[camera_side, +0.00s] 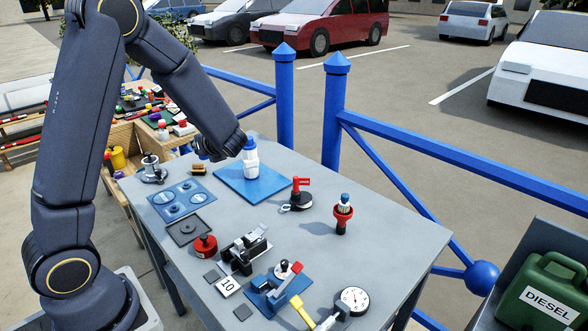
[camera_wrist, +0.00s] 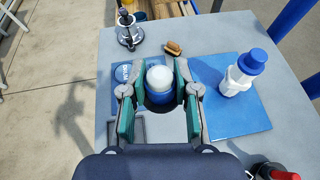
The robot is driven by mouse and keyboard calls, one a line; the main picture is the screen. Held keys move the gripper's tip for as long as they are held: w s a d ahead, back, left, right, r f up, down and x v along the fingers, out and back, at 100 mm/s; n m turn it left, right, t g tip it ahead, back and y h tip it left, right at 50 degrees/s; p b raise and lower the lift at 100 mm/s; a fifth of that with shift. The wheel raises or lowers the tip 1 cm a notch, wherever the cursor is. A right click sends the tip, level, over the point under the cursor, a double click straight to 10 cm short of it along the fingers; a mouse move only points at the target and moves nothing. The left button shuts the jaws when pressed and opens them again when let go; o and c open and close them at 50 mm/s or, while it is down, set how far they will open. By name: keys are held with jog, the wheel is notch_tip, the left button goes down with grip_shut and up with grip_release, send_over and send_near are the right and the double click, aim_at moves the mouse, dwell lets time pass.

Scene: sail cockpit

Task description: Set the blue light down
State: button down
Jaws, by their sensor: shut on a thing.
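My gripper (camera_wrist: 160,88) is shut on the blue light (camera_wrist: 160,97), which has a white dome on a blue body, with one green-padded finger on each side. In the side view my gripper (camera_side: 204,150) is partly hidden behind my wrist and the light cannot be made out. A light-blue panel with round discs (camera_side: 184,201) lies on the grey table below; its corner shows left of the fingers in the wrist view (camera_wrist: 122,73). I cannot tell whether the light touches anything beneath it.
A white bottle-like item with a blue cap (camera_side: 250,160) stands on a blue mat (camera_side: 228,182), right of my gripper in the wrist view (camera_wrist: 242,74). A winch (camera_side: 151,170), a brown brush (camera_side: 199,170) and a red-handled switch (camera_side: 300,190) stand nearby.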

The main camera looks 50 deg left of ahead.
jog(key=shift+w+a+r+m+t, duration=0.2)
jog(key=shift+w+r+m+t, duration=0.75)
jog(key=shift+w+t, duration=0.25)
notch_tip(320, 180, down, 21)
jog(key=shift+r, duration=0.1)
jog(key=c, duration=0.9)
grip_release()
jog(key=shift+o, duration=0.2)
